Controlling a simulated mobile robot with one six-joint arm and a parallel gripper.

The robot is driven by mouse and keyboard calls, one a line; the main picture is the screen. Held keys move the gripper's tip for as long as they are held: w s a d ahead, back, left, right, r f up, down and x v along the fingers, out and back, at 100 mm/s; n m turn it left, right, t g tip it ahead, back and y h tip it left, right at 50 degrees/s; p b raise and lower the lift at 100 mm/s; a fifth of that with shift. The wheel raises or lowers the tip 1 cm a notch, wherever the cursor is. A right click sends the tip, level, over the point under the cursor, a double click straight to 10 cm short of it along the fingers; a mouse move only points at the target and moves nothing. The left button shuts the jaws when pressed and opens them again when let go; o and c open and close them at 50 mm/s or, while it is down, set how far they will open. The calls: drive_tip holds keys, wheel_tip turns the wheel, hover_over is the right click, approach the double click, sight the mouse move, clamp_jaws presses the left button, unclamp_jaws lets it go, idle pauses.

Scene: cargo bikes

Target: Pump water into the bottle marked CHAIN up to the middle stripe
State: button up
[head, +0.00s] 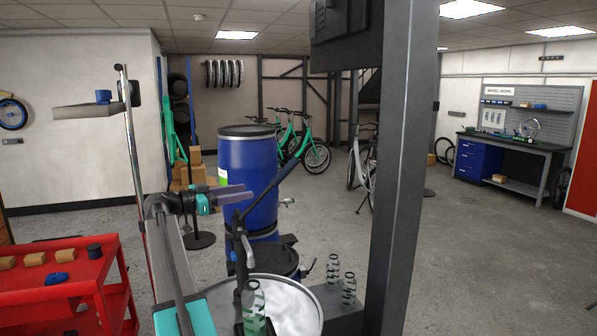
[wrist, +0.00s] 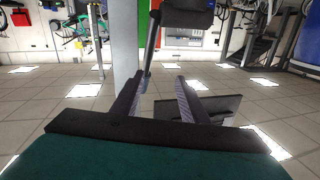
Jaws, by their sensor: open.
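A dark hand pump (head: 240,246) stands in front of the blue barrel, its long lever slanting up to the right. A clear bottle (head: 254,303) with a greenish lower part stands close to the pump's foot. Two more clear, lettered bottles stand to the right, one farther back (head: 333,270) and one nearer (head: 349,289). I cannot read which is marked CHAIN, and stripes and water levels are unclear. My gripper (head: 248,193) is open, near the lever, its fingers pointing right. In the wrist view my gripper (wrist: 160,80) shows nothing clearly held.
A blue barrel (head: 247,160) stands behind the pump. A white-filled round basin (head: 290,308) is beside the near bottle. A grey pillar (head: 398,170) rises right of the bottles. A red cart (head: 65,290) with small boxes is at left. Open floor lies at right.

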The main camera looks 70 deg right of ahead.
drive_tip(key=s+d+r+m, duration=0.1)
drive_tip(key=s+r, duration=0.4)
drive_tip(key=shift+s+d+r+m+g, duration=0.2)
drive_tip(key=shift+s+r+m+g, duration=0.1)
drive_tip(key=shift+s+r+g, duration=0.1)
drive_tip(key=shift+w+f, duration=0.1)
drive_tip(key=shift+w, duration=0.05)
drive_tip(key=p+x, duration=0.4)
drive_tip(key=x, duration=0.9)
drive_tip(key=shift+s+d+f+p, duration=0.2)
drive_tip(key=shift+s+p, duration=0.1)
drive_tip(key=shift+s, duration=0.05)
